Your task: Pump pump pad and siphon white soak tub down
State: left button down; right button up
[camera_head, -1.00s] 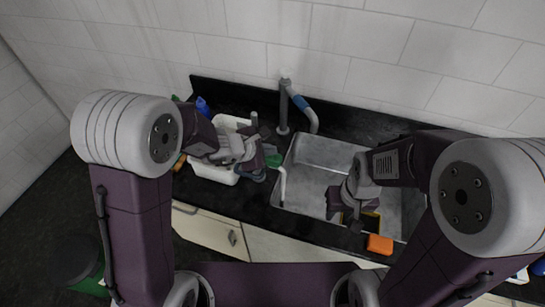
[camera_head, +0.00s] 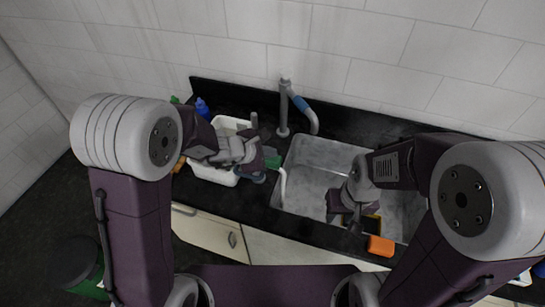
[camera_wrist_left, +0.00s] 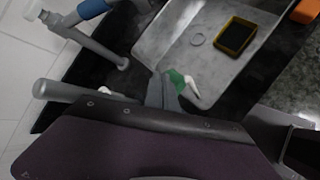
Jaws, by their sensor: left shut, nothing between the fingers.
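The white soak tub (camera_head: 214,175) stands on the dark counter left of the sink; my left arm hides much of its inside. A green piece (camera_head: 273,161) with a white bent tube (camera_head: 283,186) sits at the sink's left rim, the tube hanging over it. They also show in the left wrist view as a green piece (camera_wrist_left: 177,78) and a white tube (camera_wrist_left: 192,92). My left gripper (camera_head: 262,168) is shut and empty, over the tub's right side beside the green piece. A small blue-grey thing, possibly the pump pad, shows under it. My right gripper (camera_head: 347,214) is low over the sink; its fingers are unclear.
The grey sink (camera_head: 318,155) has a tall tap (camera_head: 284,105) behind it. An orange block (camera_head: 380,246) is on the front edge. A blue bottle (camera_head: 203,108) stands behind the tub.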

aim_at(270, 159)
pick_arm(q)
jog(key=shift+f+b, duration=0.8)
dwell(0.5)
jog(key=shift+r, duration=0.1)
jog(key=shift+r+p, duration=1.2)
jog(key=shift+r, duration=0.25)
notch_tip(270, 159, up, 5)
jog(key=p, duration=0.4)
jog(key=shift+r, duration=0.1)
dwell(0.5)
